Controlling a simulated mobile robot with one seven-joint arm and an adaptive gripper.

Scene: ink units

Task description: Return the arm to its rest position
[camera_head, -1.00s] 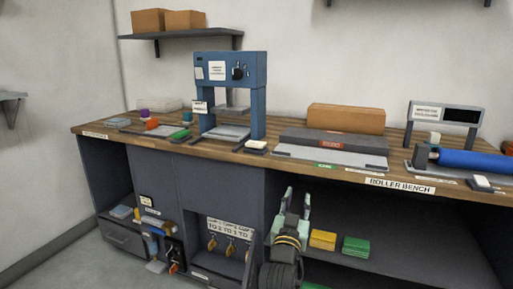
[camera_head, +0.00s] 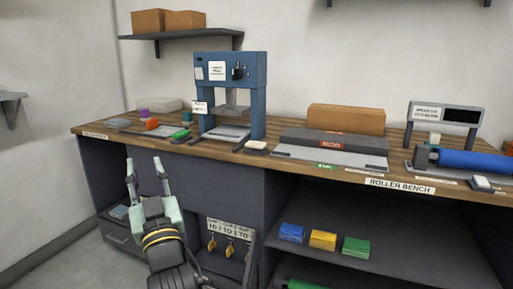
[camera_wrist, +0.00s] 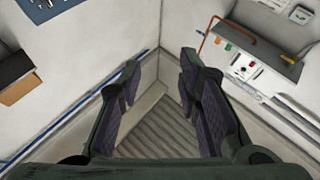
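My gripper (camera_head: 148,168) is in front of the left part of the bench, below the worktop edge, with its fingers pointing up. The two fingers stand apart with nothing between them. My arm hides part of the cabinet front and the lower left compartment.
The wooden worktop (camera_head: 255,153) carries a blue press (camera_head: 231,70), a grey block and a blue roller (camera_head: 470,162). Blue (camera_head: 291,232), yellow (camera_head: 322,239) and green (camera_head: 356,247) stacks lie on the lower shelf. Floor at the left is clear.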

